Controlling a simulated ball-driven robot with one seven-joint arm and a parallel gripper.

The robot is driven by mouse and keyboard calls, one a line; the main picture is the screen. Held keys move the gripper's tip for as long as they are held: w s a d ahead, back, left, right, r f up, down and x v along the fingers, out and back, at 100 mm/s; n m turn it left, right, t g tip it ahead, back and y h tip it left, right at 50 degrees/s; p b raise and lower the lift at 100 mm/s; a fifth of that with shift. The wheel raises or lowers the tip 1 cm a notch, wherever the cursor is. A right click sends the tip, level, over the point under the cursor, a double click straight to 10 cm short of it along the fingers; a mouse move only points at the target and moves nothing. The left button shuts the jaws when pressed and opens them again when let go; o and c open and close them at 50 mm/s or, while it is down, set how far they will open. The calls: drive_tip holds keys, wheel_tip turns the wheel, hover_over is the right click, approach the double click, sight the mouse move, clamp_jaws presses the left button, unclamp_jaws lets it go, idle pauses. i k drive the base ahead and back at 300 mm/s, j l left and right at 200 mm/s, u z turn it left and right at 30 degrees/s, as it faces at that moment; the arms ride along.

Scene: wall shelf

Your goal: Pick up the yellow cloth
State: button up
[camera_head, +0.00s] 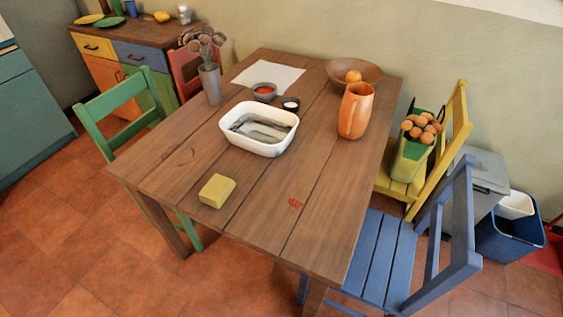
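A yellow folded cloth or sponge-like block (217,191) lies on the wooden table (290,225), near its front left edge. It is small and roughly square, and nothing covers it. The table top around it is bare. My gripper is not in view, so its place relative to the yellow cloth does not show.
A white dish with fish (259,144) stands behind the cloth. An orange jug (355,110), a vase (211,84), a red bowl (264,91) and a wooden bowl (372,77) stand farther back. Green (104,115) and blue (385,258) chairs flank the table. Front-left floor is clear.

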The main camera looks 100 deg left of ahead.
sight(216, 191)
drive_tip(key=u, duration=2.6)
